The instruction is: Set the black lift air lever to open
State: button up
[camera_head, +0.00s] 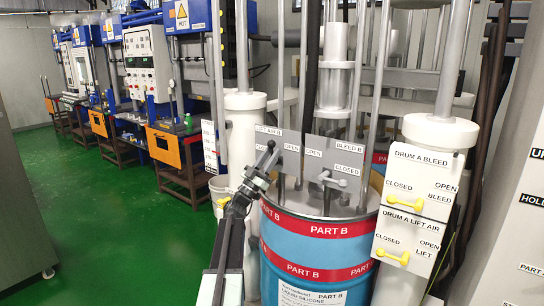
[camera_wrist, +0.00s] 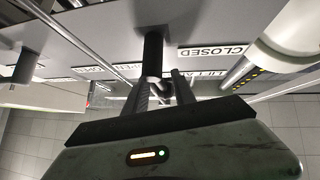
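The black lift air lever (camera_head: 269,147) sits on the grey LIFT AIR B plate (camera_head: 290,137) above the blue PART B drum, left of that plate's OPEN label. My gripper (camera_head: 262,167) is right at it from below left. In the wrist view the picture is upside down. There the black lever (camera_wrist: 153,50) stands out from the plate towards my gripper (camera_wrist: 162,82). Its end lies between the two dark fingers, close to the left one, with a gap on the right. I cannot tell whether they touch. The CLOSED label (camera_wrist: 213,50) shows beside it.
The blue drum (camera_head: 315,262) stands below. A white column with yellow levers (camera_head: 405,204) is at the right. Green floor (camera_head: 110,230) is clear at left.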

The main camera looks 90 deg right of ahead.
jog(key=b+v, duration=0.4)
jog(key=v, duration=0.3)
jog(key=shift+b, duration=0.35)
jog(key=shift+w+f, duration=0.1)
